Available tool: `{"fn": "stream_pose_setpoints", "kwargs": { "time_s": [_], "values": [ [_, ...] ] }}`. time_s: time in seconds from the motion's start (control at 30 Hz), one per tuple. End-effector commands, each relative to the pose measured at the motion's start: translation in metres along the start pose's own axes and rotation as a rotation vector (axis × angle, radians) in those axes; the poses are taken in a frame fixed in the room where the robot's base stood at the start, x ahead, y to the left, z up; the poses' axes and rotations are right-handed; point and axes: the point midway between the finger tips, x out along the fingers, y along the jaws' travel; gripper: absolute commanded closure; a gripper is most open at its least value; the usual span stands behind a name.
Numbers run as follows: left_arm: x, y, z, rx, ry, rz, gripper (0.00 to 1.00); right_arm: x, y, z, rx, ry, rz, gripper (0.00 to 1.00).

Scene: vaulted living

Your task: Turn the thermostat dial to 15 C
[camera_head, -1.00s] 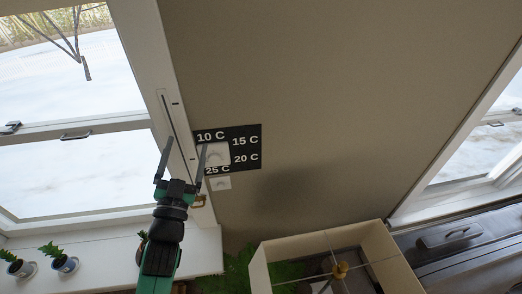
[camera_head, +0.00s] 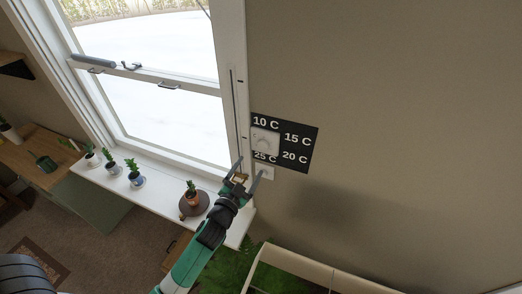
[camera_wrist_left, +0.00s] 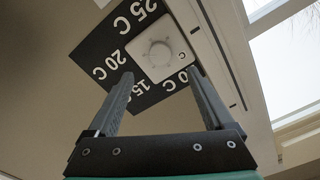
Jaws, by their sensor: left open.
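The white thermostat with its round dial (camera_head: 264,142) is mounted on the wall beside the window. A black label plate (camera_head: 299,143) around it reads 10 C, 15 C, 20 C and 25 C. In the left wrist view the dial (camera_wrist_left: 159,54) shows upside down, beyond the fingers. My left gripper (camera_head: 247,172) is open and empty, below and slightly left of the dial in the head view, apart from it. In the left wrist view my gripper's fingers (camera_wrist_left: 158,90) are spread wide, with the dial between and beyond their tips. The dial's pointer is too small to read. My right gripper is not in view.
The window frame (camera_head: 236,90) stands close at the left. The sill (camera_head: 155,187) holds several potted plants. A cream box-like fixture (camera_head: 300,265) is at the bottom. The wall to the right is bare.

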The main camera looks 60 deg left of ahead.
Motion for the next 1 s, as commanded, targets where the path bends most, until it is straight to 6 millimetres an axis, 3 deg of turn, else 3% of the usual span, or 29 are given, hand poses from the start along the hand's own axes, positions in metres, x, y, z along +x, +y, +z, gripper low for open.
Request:
{"fn": "stream_pose_setpoints", "kwargs": {
  "time_s": [0.2, 0.4, 0.53, 0.8, 1.0],
  "values": [
    [0.050, -0.001, -0.002, 0.000, 0.001, -0.002, 0.14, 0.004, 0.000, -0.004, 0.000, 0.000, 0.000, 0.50],
    [0.086, 0.000, 0.000, 0.000, 0.001, -0.001, 0.14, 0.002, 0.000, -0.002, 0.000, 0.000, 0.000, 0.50],
    [0.098, -0.001, -0.001, -0.001, 0.002, -0.001, 0.14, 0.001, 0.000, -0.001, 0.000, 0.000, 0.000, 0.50],
    [0.099, 0.000, -0.001, 0.000, 0.001, 0.000, 0.14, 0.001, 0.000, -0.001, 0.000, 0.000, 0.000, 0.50],
    [0.099, 0.000, -0.001, -0.001, 0.001, 0.000, 0.50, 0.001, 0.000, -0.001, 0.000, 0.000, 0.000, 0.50]
  ]
}}
